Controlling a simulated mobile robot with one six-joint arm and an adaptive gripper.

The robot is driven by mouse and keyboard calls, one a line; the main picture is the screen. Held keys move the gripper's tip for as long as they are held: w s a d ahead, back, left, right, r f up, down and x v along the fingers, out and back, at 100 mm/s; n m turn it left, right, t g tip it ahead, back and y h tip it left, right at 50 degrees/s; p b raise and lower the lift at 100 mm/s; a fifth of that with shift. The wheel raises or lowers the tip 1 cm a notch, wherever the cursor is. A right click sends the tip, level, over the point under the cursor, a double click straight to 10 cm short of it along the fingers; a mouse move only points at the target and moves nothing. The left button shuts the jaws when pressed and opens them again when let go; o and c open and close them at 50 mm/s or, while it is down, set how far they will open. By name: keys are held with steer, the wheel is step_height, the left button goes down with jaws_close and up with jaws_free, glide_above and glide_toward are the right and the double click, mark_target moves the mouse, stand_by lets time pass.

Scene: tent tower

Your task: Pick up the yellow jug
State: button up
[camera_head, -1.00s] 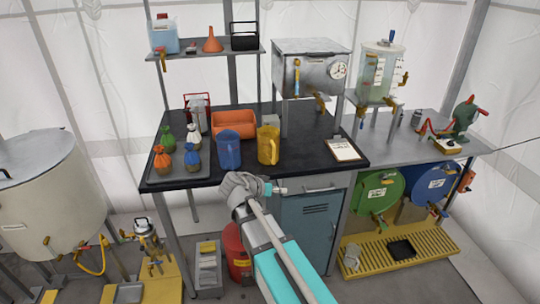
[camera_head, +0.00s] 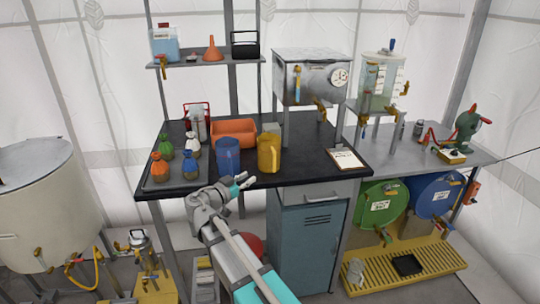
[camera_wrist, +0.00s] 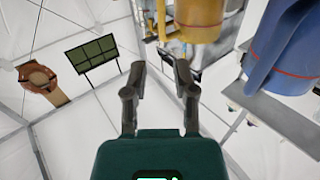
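The yellow jug (camera_head: 268,153) stands upright on the black tabletop near its front edge, with its handle to the right. In the wrist view the yellow jug (camera_wrist: 200,18) shows at the top, beyond the fingertips. My gripper (camera_head: 243,183) is in front of the table edge, below and left of the yellow jug, apart from it. In the wrist view my gripper (camera_wrist: 158,75) has its two fingers spread with nothing between them. The blue jug (camera_head: 228,157) stands just left of the yellow jug and shows at the right of the wrist view (camera_wrist: 285,50).
An orange bin (camera_head: 233,133) stands behind the jugs. A tray (camera_head: 160,185) with several small tied sacks is at the left. A clipboard (camera_head: 346,159) lies right of the yellow jug, with bare black tabletop (camera_head: 305,165) between. A steel box (camera_head: 305,78) stands behind.

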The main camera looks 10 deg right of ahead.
mark_target(274, 170)
steer(key=shift+w+d, duration=0.1)
steer(key=shift+d, duration=0.05)
steer(key=shift+x, duration=4.15)
steer(key=shift+w, duration=0.1)
steer(key=shift+r+x, duration=0.2)
steer(key=shift+x, duration=2.35)
jaws_close()
